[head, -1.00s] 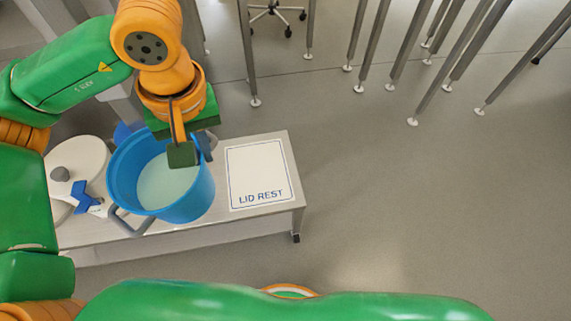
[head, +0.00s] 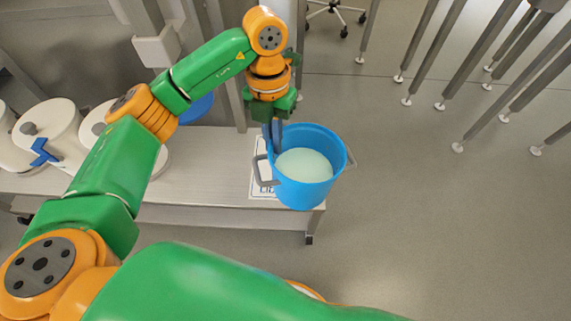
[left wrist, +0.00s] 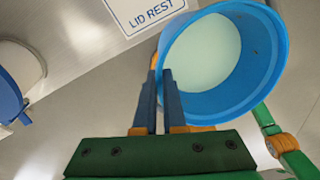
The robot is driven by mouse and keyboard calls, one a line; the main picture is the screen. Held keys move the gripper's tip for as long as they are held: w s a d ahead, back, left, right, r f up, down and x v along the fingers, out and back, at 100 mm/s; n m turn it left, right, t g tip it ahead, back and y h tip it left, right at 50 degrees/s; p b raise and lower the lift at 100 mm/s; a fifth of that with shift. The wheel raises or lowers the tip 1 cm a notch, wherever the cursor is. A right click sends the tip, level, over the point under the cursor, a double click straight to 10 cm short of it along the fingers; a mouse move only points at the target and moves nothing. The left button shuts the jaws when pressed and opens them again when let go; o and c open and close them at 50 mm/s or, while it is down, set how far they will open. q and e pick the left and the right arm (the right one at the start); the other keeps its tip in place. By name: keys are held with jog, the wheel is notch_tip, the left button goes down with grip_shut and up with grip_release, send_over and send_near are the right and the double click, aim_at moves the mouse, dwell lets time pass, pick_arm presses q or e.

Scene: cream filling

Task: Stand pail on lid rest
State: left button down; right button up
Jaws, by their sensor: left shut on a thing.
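The blue pail (head: 312,194), with grey side handles and pale cream filling (head: 304,166), is upright or nearly so at the bench's right end. My left gripper (head: 276,133) is shut on the far-left part of its rim. The left wrist view also shows the pail (left wrist: 262,75) at the right of the closed fingers (left wrist: 160,88). The white lid rest sheet (head: 258,180) is partly hidden behind the pail in the head view; in the left wrist view its label (left wrist: 150,15) lies left of the pail. The pail seems raised and overhangs the bench's right edge. My right gripper is out of view.
The grey bench (head: 205,170) is clear between the lid rest and several white lidded containers (head: 52,130) at left. A blue thing (head: 197,108) shows behind my left arm. Metal posts (head: 490,60) stand on the floor at back right.

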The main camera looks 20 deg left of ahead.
pick_arm(q)
notch_tip(320, 180, down, 7)
jog(key=a+n+t, duration=0.2)
jog(key=n, duration=1.5)
jog(key=s+d+r+m+p, duration=0.1)
jog(key=s+d+r+p, duration=0.1)
jog(key=s, duration=0.3)
jog(key=s+d+r+m+p, duration=0.1)
jog(key=s+d+r+p, duration=0.1)
jog(key=s, duration=0.3)
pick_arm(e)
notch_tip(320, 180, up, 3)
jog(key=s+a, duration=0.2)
pick_arm(q)
jog(key=w+a+f+b, duration=0.5)
jog(key=w+f+b, duration=0.1)
jog(key=w+f, duration=0.7)
jog(key=shift+a+f, duration=0.15)
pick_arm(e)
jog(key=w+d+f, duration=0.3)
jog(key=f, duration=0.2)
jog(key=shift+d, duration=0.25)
pick_arm(q)
jog(key=c, duration=1.4)
grip_release()
jog(key=shift+s+f, duration=0.1)
jog(key=shift+f, duration=0.05)
jog(key=o, duration=0.4)
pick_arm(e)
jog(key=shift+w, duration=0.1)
